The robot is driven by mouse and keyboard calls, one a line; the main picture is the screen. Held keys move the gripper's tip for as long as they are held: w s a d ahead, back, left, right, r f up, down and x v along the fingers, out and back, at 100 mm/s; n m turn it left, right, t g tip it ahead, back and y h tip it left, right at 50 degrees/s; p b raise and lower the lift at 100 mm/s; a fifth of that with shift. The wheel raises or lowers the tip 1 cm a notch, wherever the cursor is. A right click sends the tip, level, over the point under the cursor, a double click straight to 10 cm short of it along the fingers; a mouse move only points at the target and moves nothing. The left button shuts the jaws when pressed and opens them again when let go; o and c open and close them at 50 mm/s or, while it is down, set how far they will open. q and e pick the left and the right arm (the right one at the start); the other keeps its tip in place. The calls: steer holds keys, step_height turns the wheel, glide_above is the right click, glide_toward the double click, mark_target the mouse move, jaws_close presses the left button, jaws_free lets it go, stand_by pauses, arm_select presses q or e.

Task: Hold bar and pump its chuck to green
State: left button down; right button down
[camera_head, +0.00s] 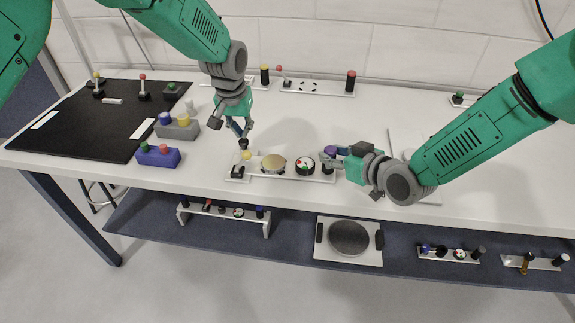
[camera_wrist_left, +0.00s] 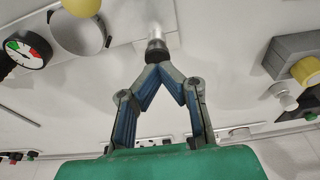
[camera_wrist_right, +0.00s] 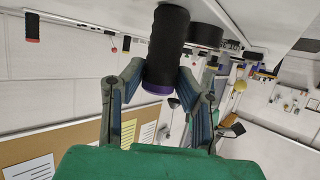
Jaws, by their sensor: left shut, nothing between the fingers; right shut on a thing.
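My left gripper (camera_head: 242,137) is shut and empty above the bar's left end. In the left wrist view its tips (camera_wrist_left: 157,68) meet or nearly meet the dark end of a metal plunger (camera_wrist_left: 156,46). The gauge (camera_wrist_left: 28,50) there shows red and green sectors; I cannot read its needle surely. My right gripper (camera_head: 326,160) is shut on a black handle (camera_wrist_right: 168,45) with a purple end, at the bar's right end.
A black mat (camera_head: 80,125) lies at the left, with a blue block (camera_head: 158,156) and a grey block (camera_head: 177,130) at its right edge. Another bar (camera_head: 315,87) stands behind. A shelf (camera_head: 290,238) below holds further fixtures.

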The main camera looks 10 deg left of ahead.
arm_select(q)
steer(key=shift+f, duration=1.35)
arm_select(e)
steer(key=shift+r, duration=0.1)
arm_select(q)
steer(key=shift+r, duration=1.85)
steer(key=shift+r, duration=0.1)
steer(key=shift+r, duration=2.4)
arm_select(e)
steer(key=c, duration=1.1)
jaws_free()
steer(key=shift+c, duration=0.2)
